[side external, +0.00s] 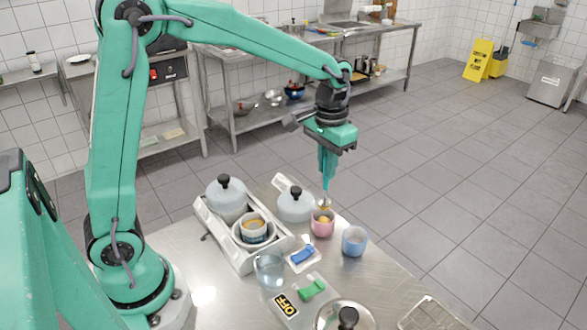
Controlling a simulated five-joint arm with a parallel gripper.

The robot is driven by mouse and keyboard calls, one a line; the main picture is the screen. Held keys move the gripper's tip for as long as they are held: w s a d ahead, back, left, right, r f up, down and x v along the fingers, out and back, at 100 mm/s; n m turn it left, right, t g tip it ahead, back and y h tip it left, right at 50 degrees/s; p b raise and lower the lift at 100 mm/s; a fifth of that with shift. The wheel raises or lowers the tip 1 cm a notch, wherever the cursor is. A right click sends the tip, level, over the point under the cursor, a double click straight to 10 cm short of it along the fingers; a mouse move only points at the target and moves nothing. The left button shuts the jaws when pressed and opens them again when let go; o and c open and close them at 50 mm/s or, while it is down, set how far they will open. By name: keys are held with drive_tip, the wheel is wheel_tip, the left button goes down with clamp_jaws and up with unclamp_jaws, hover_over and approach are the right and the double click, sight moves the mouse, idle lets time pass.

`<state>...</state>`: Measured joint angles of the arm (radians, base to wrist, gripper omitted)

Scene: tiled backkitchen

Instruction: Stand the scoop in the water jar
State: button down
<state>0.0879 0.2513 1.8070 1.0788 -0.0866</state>
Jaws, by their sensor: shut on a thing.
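My gripper (326,176) points straight down above the pink cup (322,229) and is shut on the scoop (325,201). Only a small pale, shiny lower part of the scoop shows below the fingers, at the cup's mouth. I cannot tell whether its tip is inside the cup or just above it. Something yellow-orange shows in the pink cup. The water jar (270,272) appears to be the clear glass vessel on the steel table, left of and nearer the camera than the pink cup. No scoop stands in it.
A blue cup (354,243) stands right of the pink one. A metal tray (246,265) holds a lidded pot and a bowl. Another lidded pot (295,206) is close left of my gripper. Blue and green (312,289) small items, a knobbed lid (347,319) and a wire rack (430,316) lie in front.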

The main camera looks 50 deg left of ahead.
idle(0.4)
drive_tip(key=shift+s+d+r, duration=0.2)
drive_tip(key=shift+s+r, duration=0.1)
drive_tip(key=shift+s, duration=0.05)
drive_tip(key=s+d+r, duration=0.2)
drive_tip(key=s+r, duration=0.2)
drive_tip(key=s, duration=0.4)
drive_tip(key=s+d+r, duration=0.2)
drive_tip(key=s+r, duration=0.2)
drive_tip(key=s, duration=0.5)
drive_tip(key=shift+s, duration=0.25)
drive_tip(key=shift+f, duration=0.25)
wheel_tip(320, 180, down, 12)
idle(1.2)
